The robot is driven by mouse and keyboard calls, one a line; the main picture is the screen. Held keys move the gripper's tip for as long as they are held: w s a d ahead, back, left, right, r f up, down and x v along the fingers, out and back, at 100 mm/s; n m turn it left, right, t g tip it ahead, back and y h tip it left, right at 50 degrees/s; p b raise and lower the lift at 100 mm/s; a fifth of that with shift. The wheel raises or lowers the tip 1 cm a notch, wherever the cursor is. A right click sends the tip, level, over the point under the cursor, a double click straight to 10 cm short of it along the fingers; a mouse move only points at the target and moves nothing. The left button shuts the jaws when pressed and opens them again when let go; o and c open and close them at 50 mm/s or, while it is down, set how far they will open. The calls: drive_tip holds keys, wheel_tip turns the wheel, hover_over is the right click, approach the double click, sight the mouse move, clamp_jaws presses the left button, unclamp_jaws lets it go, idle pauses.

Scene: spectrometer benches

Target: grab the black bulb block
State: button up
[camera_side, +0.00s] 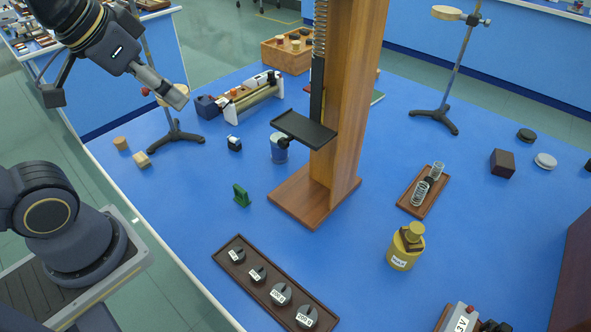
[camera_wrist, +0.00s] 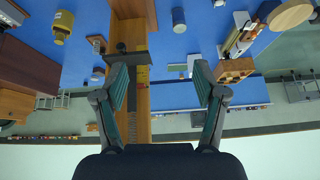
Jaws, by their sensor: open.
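The black bulb block appears to be the small black block with a white top (camera_side: 235,144), standing on the blue bench left of the glass beaker (camera_side: 279,148). A small dark-and-white thing at the top edge of the wrist view (camera_wrist: 219,3) may be the same block; I cannot tell. My gripper (camera_side: 178,96) is up at the upper left in the side view, above and left of the block and apart from it. In the wrist view its two fingers (camera_wrist: 160,76) are spread with nothing held between them.
A tall wooden stand (camera_side: 345,110) with a black shelf (camera_side: 304,129) rises right of the block. A clamp stand (camera_side: 178,134) stands left, overlapping my gripper in the picture. A slide-wire device (camera_side: 248,96) lies behind, and a green piece (camera_side: 241,195) stands in front.

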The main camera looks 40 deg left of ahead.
drive_tip(key=w+a+r, duration=0.2)
drive_tip(key=w+r, duration=0.2)
drive_tip(key=w, duration=0.3)
drive_tip(key=n+g, duration=0.3)
drive_tip(key=g, duration=0.3)
hover_over(233, 138)
wheel_tip(233, 138, down, 34)
drive_tip(key=shift+f, duration=0.15)
drive_tip(key=shift+w+f, duration=0.1)
drive_tip(key=shift+f, duration=3.05)
drive_tip(key=shift+c, duration=0.3)
